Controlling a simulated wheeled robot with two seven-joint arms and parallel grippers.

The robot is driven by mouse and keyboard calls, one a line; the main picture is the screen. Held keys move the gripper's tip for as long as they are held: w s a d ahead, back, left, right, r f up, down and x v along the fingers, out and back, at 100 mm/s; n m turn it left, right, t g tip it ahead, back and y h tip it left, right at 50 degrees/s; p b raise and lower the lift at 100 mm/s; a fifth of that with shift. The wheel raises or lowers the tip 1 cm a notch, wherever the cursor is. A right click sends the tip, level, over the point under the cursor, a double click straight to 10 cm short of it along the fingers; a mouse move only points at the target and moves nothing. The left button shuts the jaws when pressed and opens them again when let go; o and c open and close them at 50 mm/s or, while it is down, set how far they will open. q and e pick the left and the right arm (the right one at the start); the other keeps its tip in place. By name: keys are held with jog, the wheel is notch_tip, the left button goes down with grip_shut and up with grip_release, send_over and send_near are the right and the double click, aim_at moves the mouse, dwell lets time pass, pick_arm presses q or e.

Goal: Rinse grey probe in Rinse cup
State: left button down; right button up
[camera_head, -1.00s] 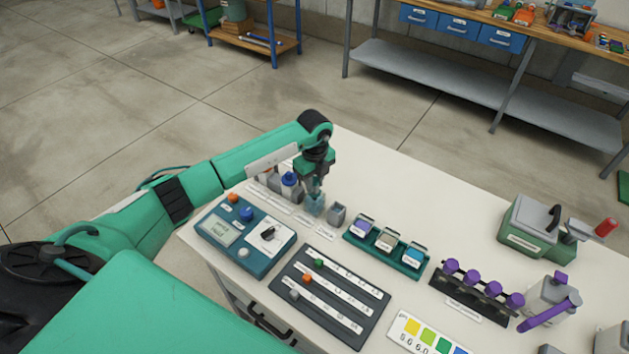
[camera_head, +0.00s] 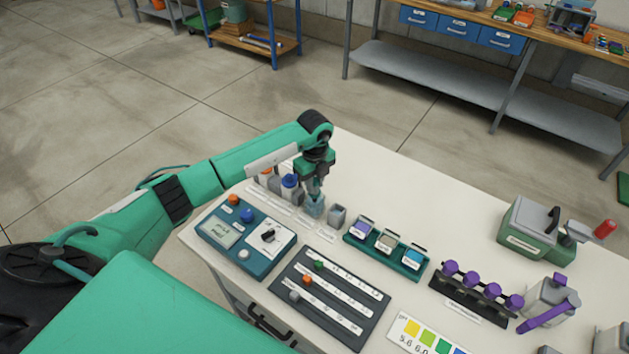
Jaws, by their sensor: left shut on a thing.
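My left gripper (camera_head: 314,187) points down over the far left part of the white bench and is shut on the probe. The grey probe is mostly hidden by the fingers and is too small to make out clearly. Directly under the fingertips stands a translucent bluish cup (camera_head: 314,208), which looks like the Rinse cup, though its label is not readable. The fingertips are at or just above its rim; I cannot tell how deep the probe's tip sits. My right gripper is not in view.
A grey cup (camera_head: 337,214) stands close on the right, and a blue-capped bottle (camera_head: 289,186) close on the left. In front are a blue meter box (camera_head: 262,258), a dark slider panel (camera_head: 330,305) and a green rack (camera_head: 414,273). The bench behind the gripper is clear.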

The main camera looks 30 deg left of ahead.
pick_arm(q)
jog(key=shift+f, duration=0.3)
jog(key=shift+r, duration=0.1)
jog(key=shift+r+p, duration=0.55)
jog(key=shift+r, duration=0.2)
jog(key=shift+f, duration=0.15)
jog(key=shift+f+b, duration=0.55)
jog(key=shift+f, duration=0.15)
jog(key=shift+r, duration=0.15)
jog(key=shift+r+p, duration=2.85)
jog(key=shift+r, duration=1.35)
